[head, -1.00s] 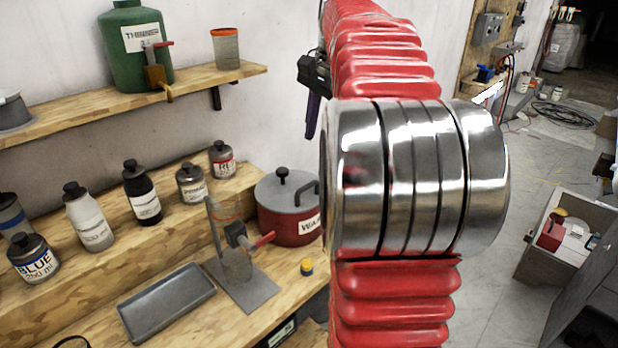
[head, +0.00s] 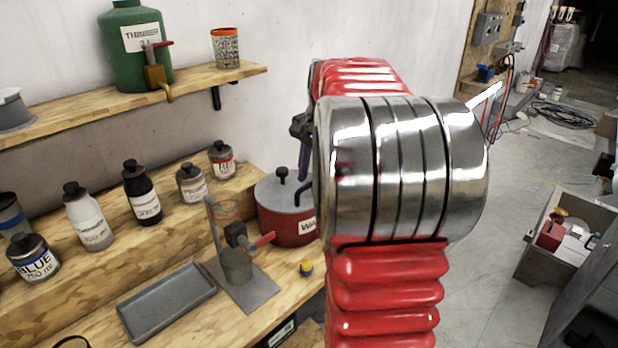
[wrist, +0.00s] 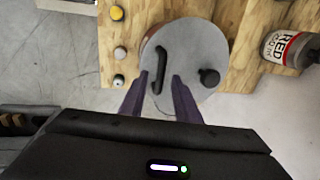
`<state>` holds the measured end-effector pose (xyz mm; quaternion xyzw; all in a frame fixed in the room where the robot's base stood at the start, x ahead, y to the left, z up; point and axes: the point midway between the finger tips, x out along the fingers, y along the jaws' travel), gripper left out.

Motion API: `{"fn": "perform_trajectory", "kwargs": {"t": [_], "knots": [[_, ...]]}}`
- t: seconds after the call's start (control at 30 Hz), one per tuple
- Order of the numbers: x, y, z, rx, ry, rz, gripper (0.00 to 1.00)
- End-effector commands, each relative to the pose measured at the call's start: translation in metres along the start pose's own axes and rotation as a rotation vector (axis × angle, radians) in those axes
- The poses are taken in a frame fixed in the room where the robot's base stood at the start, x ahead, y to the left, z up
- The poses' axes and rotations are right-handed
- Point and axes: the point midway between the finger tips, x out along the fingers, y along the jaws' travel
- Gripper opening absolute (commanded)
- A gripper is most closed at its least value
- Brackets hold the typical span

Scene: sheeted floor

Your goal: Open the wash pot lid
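The wash pot (head: 283,226) is red with a grey lid (head: 270,188) and stands at the right end of the wooden bench, partly behind my arm. The lid is seated on the pot. It has a round black knob (head: 282,173), also seen in the wrist view (wrist: 209,77), and a black bar handle (wrist: 160,70) near its edge. My gripper (wrist: 158,78) has two purple fingers, spread apart and empty. In the wrist view the handle's near end lies between the fingertips; I cannot tell the height gap. In the head view one purple finger (head: 304,158) shows above the lid.
A valve stand (head: 240,285) with a red lever is left of the pot, with a grey tray (head: 167,301) beyond it. A small yellow-topped jar (head: 306,268) sits in front of the pot. Several bottles line the bench step, including a RED bottle (wrist: 285,45).

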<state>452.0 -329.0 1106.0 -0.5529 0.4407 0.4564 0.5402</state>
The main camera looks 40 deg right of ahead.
Motion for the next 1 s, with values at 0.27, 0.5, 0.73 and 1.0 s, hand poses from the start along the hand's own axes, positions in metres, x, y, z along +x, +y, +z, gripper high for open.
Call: {"fn": "perform_trajectory", "kwargs": {"t": [0.27, 0.5, 0.73, 1.0], "knots": [[0.0023, 0.0, -0.0002, 0.0, 0.0, -0.001, 0.29], [0.0021, 0.0001, -0.0003, 0.001, 0.0, 0.0, 0.15], [0.0021, 0.0002, -0.0004, 0.001, 0.0, 0.0, 0.0], [0.002, 0.0002, -0.0004, 0.001, 0.0, 0.0, 0.0]]}}
